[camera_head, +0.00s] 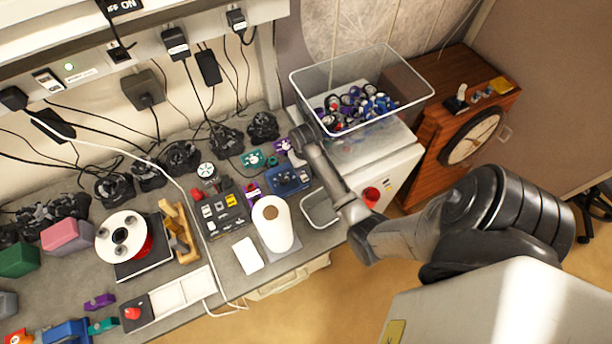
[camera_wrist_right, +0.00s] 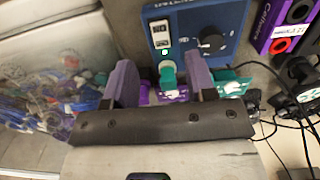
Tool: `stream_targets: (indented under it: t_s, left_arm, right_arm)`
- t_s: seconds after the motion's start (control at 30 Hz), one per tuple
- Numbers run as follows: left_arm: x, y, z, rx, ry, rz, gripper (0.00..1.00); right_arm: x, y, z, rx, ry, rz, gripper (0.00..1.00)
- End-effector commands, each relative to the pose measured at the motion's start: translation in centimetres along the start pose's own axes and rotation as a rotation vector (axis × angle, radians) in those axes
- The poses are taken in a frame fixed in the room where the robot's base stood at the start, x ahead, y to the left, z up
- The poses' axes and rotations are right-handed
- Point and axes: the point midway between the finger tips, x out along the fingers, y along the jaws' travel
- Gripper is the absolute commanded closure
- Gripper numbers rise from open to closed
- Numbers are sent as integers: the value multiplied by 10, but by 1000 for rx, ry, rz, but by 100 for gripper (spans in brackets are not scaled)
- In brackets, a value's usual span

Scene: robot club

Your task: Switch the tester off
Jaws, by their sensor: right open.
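The tester appears to be the blue box (camera_head: 288,180) on the bench, with its face partly hard to read in the head view. My right gripper (camera_head: 303,142) is above the bench's right end, close to the box. In the wrist view its two purple-grey fingers (camera_wrist_right: 160,80) are apart, just short of the box's edge. A teal piece (camera_wrist_right: 167,76) shows between them; contact cannot be told. My left gripper is out of view.
A white paper roll (camera_head: 272,222), a grey tray (camera_head: 320,208) and a dark box with labels (camera_head: 220,210) crowd the bench nearby. Black cables (camera_wrist_right: 285,120) lie at the wrist view's right.

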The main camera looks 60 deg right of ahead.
Motion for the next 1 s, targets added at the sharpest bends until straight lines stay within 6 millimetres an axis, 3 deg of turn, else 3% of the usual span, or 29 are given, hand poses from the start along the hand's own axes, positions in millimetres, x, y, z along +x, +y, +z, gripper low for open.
stream_targets:
  t_s: [0.2, 0.4, 0.63, 1.0]
  left_arm:
    - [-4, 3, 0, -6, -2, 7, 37]
    - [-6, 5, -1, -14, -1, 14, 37]
    - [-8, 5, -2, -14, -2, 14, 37]
    - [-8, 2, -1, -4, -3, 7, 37]
  right_arm:
    - [40, 0, 0, 0, -3, 1, 49]
    - [64, 0, 0, 0, 0, 1, 49]
    - [78, 1, 0, 0, 1, 1, 49]
    - [80, 0, 0, 0, 2, 1, 49]
